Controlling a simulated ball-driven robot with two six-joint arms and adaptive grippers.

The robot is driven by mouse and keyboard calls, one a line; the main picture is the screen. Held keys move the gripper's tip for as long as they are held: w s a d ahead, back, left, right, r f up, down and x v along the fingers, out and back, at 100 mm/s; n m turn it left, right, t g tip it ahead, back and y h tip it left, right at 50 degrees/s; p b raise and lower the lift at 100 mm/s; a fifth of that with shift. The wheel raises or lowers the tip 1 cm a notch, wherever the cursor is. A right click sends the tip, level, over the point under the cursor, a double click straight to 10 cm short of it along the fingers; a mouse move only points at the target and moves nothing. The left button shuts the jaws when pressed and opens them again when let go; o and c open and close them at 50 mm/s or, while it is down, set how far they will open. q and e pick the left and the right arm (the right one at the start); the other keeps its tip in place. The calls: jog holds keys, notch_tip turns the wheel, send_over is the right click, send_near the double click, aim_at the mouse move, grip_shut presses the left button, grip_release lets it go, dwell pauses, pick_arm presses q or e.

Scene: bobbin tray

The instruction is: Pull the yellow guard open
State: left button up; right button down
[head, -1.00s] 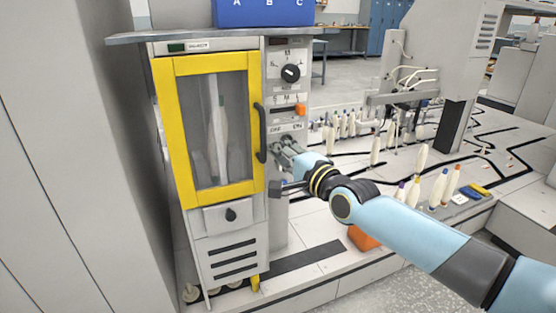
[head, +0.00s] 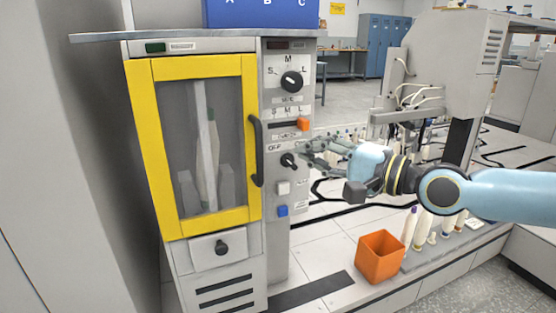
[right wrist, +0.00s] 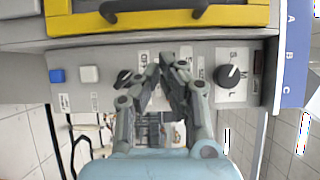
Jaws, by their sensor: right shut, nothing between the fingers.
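The yellow guard (head: 192,225) is a framed door with a clear window on the front of the grey cabinet, and it looks shut. Its black upright handle (head: 256,150) is on the right edge of the frame. My right gripper (head: 306,152) is to the right of the handle, apart from it, in front of the control panel and close to the OFF knob. In the right wrist view the right gripper (right wrist: 164,72) is shut and empty, over the panel. The guard (right wrist: 165,20) and its handle (right wrist: 150,10) lie along the top there. My left gripper is not in view.
The control panel (head: 275,95) carries a large black dial (head: 291,81), an orange slider (head: 303,124), the OFF knob (head: 288,160), a white button and a blue button (head: 282,210). An orange bin (head: 380,257) and several bobbins (head: 424,225) stand at the lower right.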

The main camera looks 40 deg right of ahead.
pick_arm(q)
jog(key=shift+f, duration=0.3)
pick_arm(e)
jog(key=shift+w+a, duration=0.55)
jog(key=shift+a, duration=0.25)
jog(key=shift+w+a, duration=0.55)
jog(key=shift+a, duration=0.3)
jog(key=shift+w+a, duration=0.55)
jog(key=shift+a, duration=0.25)
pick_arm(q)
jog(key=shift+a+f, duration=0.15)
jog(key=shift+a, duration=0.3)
pick_arm(e)
jog(key=shift+s+a, duration=0.1)
jog(key=shift+a, duration=0.05)
